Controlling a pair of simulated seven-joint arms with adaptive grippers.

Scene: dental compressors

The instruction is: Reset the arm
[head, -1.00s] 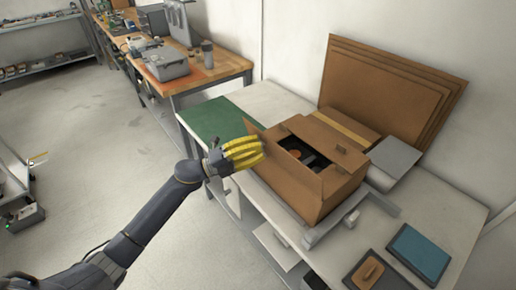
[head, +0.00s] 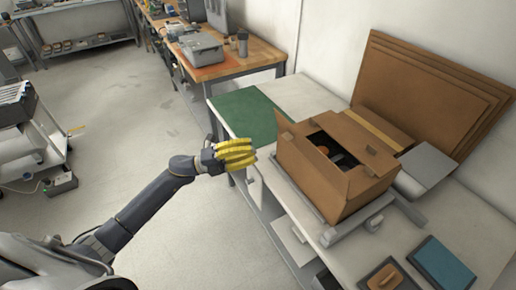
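My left arm reaches in from the lower left. Its yellow-fingered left gripper (head: 237,156) is in front of the white table's near edge, left of the cardboard box. The fingers lie close together and I see nothing between them, but the angle does not show whether they are open or shut. The cardboard box (head: 318,180) stands on the table with its top flaps open and dark items inside. A gap shows between the gripper and the box. My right gripper is not in view.
The white table (head: 462,215) holds a green mat (head: 245,115), a blue tray (head: 443,262) and leaning cardboard sheets (head: 425,90). A wooden workbench (head: 260,58) stands behind. A cart (head: 45,140) is at the left. The floor between is clear.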

